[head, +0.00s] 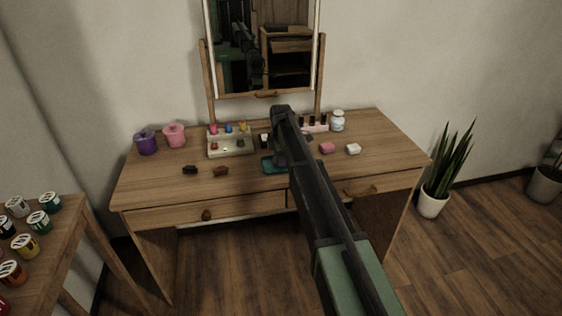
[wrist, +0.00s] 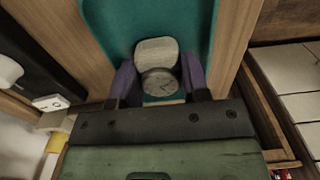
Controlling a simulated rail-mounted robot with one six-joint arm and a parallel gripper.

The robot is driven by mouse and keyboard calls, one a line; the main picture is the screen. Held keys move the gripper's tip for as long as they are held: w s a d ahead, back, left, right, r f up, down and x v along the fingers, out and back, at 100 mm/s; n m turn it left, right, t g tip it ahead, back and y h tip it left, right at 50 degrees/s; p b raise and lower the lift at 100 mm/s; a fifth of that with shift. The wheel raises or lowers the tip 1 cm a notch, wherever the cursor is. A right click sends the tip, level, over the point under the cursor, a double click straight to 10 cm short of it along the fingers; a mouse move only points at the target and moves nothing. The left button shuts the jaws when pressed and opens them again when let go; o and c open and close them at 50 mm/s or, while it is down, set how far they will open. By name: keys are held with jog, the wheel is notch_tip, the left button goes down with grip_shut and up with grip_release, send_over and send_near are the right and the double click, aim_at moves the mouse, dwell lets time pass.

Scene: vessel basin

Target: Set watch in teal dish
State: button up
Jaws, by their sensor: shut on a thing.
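The teal dish (head: 269,165) lies on the dressing table, partly hidden behind my arm in the head view. It fills the upper middle of the wrist view (wrist: 100,20). The watch (wrist: 160,83) has a round grey face and a pale, rounded part beyond it. My gripper (wrist: 159,78) is shut on the watch, with a purple finger on each side. The watch is over the dish's teal surface; I cannot tell whether it touches it. The head view does not show the watch or fingertips clearly.
A compartment tray (head: 230,153) of small items stands left of the dish. A dark block (head: 190,170) and a brown block (head: 221,171) lie at front left. Pink (head: 327,148) and white (head: 353,149) blocks lie right. The mirror (head: 263,50) stands behind.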

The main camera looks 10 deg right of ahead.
jog(key=shift+f, duration=0.2)
jog(key=o, duration=1)
jog(key=shift+c, duration=0.2)
jog(key=shift+r, duration=0.15)
notch_tip(320, 180, up, 12)
jog(key=r+p, duration=0.1)
jog(key=p, duration=1.1)
jog(key=s+m, duration=1.8)
jog(key=s, duration=2)
jog(key=shift+s+f, duration=0.3)
jog(key=shift+f, duration=0.1)
